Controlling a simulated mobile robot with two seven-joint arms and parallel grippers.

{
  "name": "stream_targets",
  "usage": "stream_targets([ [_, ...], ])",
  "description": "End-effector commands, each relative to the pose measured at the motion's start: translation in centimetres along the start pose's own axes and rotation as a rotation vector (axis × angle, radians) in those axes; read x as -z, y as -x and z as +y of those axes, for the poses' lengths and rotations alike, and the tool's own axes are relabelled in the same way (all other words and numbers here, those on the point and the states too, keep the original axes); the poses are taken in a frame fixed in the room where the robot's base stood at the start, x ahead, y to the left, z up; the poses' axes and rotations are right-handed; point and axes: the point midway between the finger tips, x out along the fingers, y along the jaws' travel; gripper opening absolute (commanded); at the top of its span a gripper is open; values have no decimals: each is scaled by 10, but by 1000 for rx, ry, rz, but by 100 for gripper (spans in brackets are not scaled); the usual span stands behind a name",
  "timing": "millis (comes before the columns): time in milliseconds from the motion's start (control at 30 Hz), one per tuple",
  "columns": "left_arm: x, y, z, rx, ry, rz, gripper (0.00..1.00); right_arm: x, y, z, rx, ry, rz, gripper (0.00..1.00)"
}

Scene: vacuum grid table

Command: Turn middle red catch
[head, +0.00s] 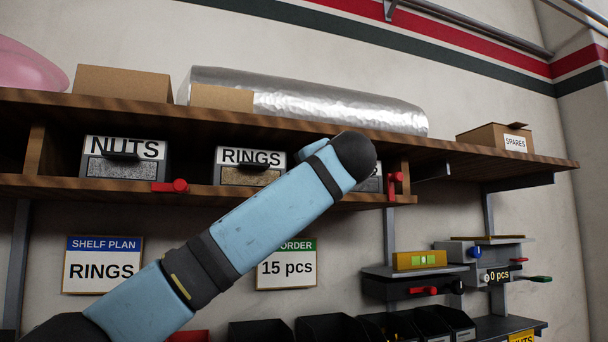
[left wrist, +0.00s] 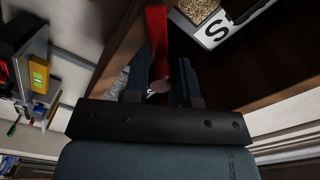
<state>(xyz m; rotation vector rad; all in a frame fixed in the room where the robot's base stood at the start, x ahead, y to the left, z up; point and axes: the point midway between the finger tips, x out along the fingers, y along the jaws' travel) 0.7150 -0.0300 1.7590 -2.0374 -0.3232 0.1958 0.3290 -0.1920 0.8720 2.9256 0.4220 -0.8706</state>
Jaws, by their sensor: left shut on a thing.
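A red catch (left wrist: 157,30) shows in the left wrist view, its bar pointing up in the picture beside the wooden shelf edge. My left gripper (left wrist: 163,72) is shut on this catch, with a round pinkish end between its fingers. In the head view my left arm covers the gripper and this middle catch. The left red catch (head: 172,186) sits on the shelf edge between the NUTS bin (head: 126,156) and the RINGS bin (head: 250,165). The right red catch (head: 395,183) stands at the shelf's right end, free of the gripper. My right gripper is not in view.
The wooden shelf (head: 489,161) carries a silver roll (head: 320,100) and cardboard boxes on top. A third bin (head: 370,184) is mostly behind my arm. Signs hang below. A yellow level (head: 419,260) lies on a small grey shelf at right.

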Motion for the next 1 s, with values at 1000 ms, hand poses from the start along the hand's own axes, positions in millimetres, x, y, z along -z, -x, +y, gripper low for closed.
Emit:
stream_targets([
  [1000, -4, 0, 32, 0, -734, 1, 1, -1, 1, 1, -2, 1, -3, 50],
])
